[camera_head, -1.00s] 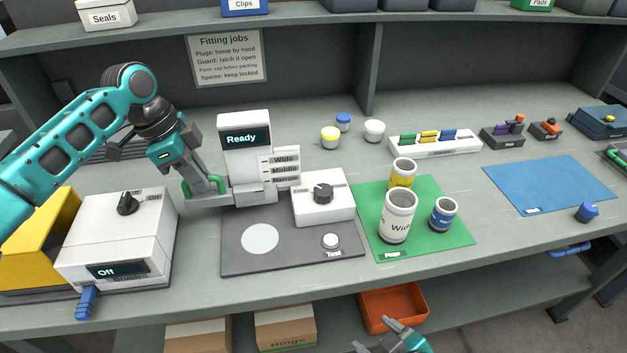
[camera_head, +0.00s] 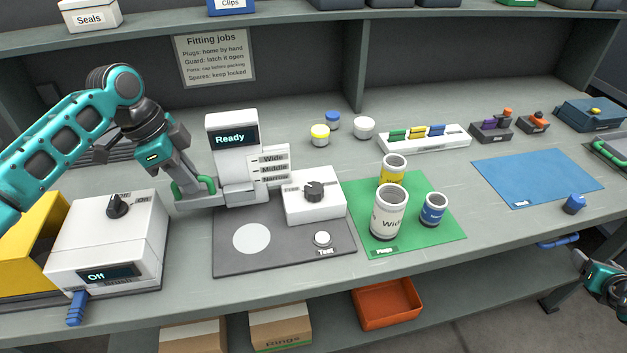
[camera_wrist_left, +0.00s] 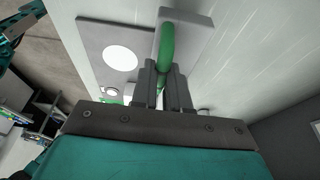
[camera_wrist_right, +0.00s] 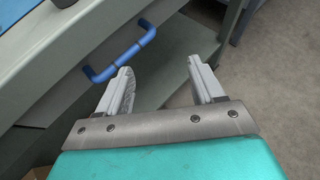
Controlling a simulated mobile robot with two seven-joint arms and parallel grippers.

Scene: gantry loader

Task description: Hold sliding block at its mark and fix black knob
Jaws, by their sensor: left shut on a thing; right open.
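My left gripper (camera_head: 200,190) is shut on the green handle (camera_head: 208,182) at the left of the fixture with the "Ready" display (camera_head: 231,138). The left wrist view shows the green handle (camera_wrist_left: 167,45) between its fingers. The grey sliding block (camera_head: 239,194) is beside the handle, below the "Wide", "Middle" and "Narrow" labels (camera_head: 269,168); its exact alignment is too small to tell. The black knob (camera_head: 315,188) is on the white box (camera_head: 314,210) to the right. My right gripper (camera_wrist_right: 160,75) is open and empty, beyond the bench front at the far right.
A white box (camera_head: 100,250) reading "Off" has another black knob (camera_head: 117,204). Cups stand on a green mat (camera_head: 440,238). A blue handle (camera_wrist_right: 120,55) on the bench front is near my right gripper. A blue mat (camera_head: 535,178) is bare in the middle.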

